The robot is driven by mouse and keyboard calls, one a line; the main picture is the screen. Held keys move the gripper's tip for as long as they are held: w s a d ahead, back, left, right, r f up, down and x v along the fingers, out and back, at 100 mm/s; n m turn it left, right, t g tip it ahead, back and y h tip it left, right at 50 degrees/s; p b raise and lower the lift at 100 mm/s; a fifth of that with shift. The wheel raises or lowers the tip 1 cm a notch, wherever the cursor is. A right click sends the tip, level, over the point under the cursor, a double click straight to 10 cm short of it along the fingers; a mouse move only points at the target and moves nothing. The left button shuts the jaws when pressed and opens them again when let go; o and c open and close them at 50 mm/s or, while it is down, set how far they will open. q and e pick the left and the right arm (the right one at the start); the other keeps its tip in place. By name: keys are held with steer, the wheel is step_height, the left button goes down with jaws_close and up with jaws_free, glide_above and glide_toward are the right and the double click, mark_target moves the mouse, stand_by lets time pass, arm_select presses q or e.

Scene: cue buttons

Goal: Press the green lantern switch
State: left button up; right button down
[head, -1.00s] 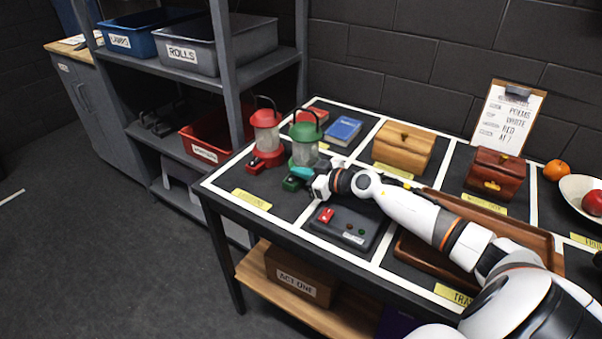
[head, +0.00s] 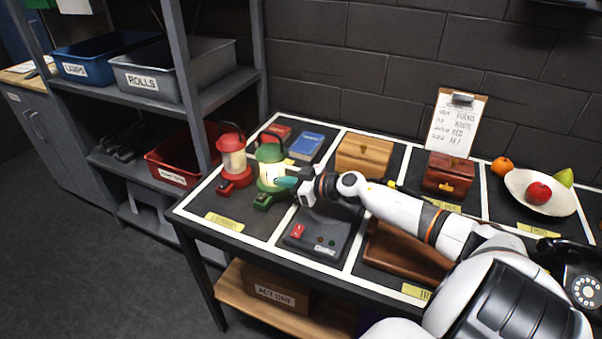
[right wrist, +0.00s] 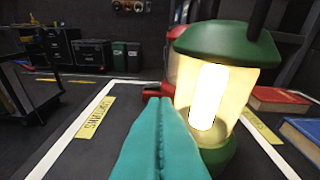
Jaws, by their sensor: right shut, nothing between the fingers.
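The green lantern (head: 270,172) stands on the left part of the table, and its glass glows warm yellow. Its green foot (head: 263,201), the switch part, juts out toward the front. My right gripper (head: 283,182) has teal fingers, shut and empty, just right of the lantern and a little above the foot. In the right wrist view the shut fingers (right wrist: 160,145) point toward the lit lantern (right wrist: 215,85) and hide part of its lower left; the switch is not visible there. My left gripper is not in view.
A red lantern (head: 233,160), unlit, stands close on the left. A grey box with a red button (head: 298,231) lies in front. Books (head: 306,145) lie behind, and a wooden box (head: 363,153) stands to the right.

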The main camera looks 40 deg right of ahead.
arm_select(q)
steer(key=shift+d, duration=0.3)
arm_select(e)
steer(key=shift+d+v, duration=0.15)
steer(key=shift+v, duration=1.35)
steer(key=shift+d+v, duration=0.15)
steer(key=shift+v, duration=1.35)
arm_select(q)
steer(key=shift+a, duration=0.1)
arm_select(e)
steer(key=shift+w+f, duration=0.1)
